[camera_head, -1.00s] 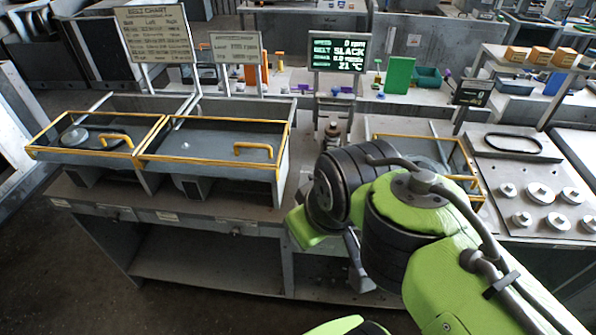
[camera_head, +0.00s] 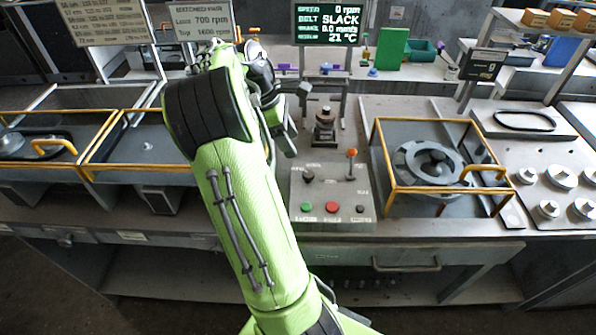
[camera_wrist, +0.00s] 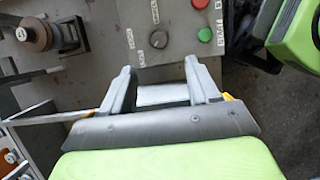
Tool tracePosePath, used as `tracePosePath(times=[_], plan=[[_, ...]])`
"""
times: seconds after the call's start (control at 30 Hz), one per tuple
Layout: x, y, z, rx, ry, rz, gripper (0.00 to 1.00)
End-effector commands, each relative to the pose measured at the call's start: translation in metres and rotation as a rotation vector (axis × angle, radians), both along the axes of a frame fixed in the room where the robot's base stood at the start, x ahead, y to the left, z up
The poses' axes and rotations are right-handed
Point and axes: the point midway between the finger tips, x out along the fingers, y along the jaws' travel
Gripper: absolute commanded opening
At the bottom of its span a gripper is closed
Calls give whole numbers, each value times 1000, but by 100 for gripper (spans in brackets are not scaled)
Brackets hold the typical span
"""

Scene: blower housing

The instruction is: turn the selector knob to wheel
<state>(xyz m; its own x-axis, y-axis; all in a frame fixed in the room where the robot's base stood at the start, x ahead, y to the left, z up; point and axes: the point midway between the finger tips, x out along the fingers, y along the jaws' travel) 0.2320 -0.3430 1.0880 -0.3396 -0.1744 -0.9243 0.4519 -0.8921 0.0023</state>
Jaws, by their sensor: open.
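The control panel (camera_head: 332,190) lies on the bench at the centre in the head view. A small black knob (camera_head: 308,176) with labels around it sits at its upper left. It appears to be the selector knob, and a black knob also shows in the wrist view (camera_wrist: 158,39), beyond the fingertips. Its setting is too small to read. My gripper (camera_head: 293,118) is above and behind the panel's left side. In the wrist view, my gripper (camera_wrist: 160,78) has its two fingers apart with nothing between them, and it is clear of the knob.
The panel has a green button (camera_head: 306,207), a red button (camera_head: 331,208) and an orange-tipped lever (camera_head: 351,152). A yellow-framed guard (camera_head: 388,160) stands to the right. A metal post (camera_head: 325,125) stands behind the panel.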

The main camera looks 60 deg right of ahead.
Motion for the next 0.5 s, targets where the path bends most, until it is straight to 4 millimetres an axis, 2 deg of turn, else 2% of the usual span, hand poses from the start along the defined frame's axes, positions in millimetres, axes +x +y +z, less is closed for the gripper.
tracePosePath(times=[0.03, 0.3, 0.5], plan=[[-5, -2, -20, 3, 0, -3, 60], [-27, -13, -81, 3, 0, -1, 60], [-36, -18, -105, 1, -1, 1, 60]])
